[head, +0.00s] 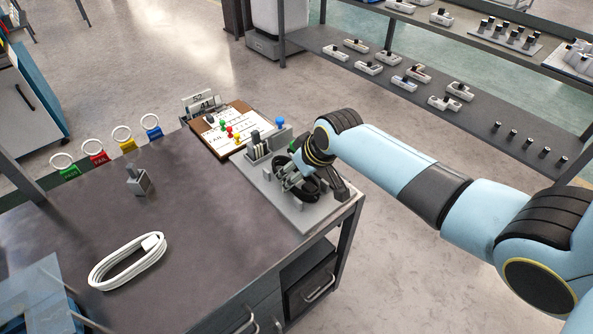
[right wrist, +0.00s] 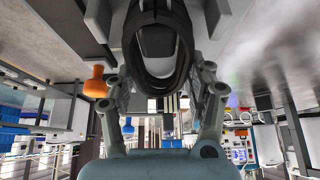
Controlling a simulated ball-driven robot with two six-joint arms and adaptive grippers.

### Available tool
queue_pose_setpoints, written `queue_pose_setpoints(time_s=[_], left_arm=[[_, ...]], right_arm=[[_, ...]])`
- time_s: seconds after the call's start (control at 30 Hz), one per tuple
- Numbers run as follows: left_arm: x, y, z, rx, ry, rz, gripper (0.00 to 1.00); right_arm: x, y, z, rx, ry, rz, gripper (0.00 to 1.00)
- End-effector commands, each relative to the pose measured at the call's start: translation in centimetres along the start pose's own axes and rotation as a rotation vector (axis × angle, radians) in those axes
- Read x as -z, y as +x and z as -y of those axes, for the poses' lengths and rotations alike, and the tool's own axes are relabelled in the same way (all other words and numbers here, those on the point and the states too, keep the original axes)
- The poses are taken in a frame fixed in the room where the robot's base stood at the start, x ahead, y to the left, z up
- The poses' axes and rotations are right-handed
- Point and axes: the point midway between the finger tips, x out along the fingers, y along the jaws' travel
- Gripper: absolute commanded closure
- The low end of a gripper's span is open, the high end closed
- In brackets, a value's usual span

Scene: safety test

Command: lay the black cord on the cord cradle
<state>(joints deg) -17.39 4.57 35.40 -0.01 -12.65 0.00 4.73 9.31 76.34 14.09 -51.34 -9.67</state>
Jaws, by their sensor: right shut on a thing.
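The black cord (head: 309,189) is a coiled loop at the right end of the dark table, over a light grey plate (head: 303,216). My right gripper (head: 291,180) is shut on it. In the right wrist view the black coil (right wrist: 158,84) fills the upper middle, between the fingers of my right gripper (right wrist: 164,92). A dark angled piece (head: 341,184) stands on the plate beside the cord; it may be part of the cord cradle, mostly hidden by my gripper and the cord. I cannot tell whether the cord touches it. My left gripper is not in view.
A white coiled cord (head: 128,262) lies at the table's front left. Coloured ring tags (head: 96,152) line the back edge. The table's middle is clear.

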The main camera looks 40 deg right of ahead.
Motion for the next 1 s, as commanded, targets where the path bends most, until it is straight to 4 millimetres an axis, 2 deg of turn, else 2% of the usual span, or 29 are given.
queue_pose_setpoints(time_s=[0.03, 0.07, 0.27, 0.53, 0.67, 0.77, 1.0], left_arm=[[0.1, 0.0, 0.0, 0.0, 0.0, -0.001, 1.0], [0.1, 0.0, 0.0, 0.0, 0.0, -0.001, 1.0], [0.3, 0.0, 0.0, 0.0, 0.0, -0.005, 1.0], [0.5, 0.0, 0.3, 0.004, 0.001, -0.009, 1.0], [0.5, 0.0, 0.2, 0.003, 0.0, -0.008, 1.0], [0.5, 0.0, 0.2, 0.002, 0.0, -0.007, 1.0], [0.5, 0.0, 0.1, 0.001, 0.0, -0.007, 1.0]], right_arm=[[0.1, 0.0, 0.0, 0.0, 0.0, -0.001, 0.83], [0.1, 0.0, 0.0, 0.0, 0.0, -0.001, 0.44], [0.1, 0.0, 0.0, 0.0, 0.0, -0.001, 0.19], [0.0, -0.1, 0.0, 0.0, 0.0, 0.0, 0.19], [0.0, -0.9, 0.0, 0.0, 0.0, -0.001, 0.19], [0.0, -2.4, 0.0, -0.001, -0.001, -0.002, 0.19], [0.0, -7.6, -0.1, -0.001, -0.002, -0.003, 0.19]])
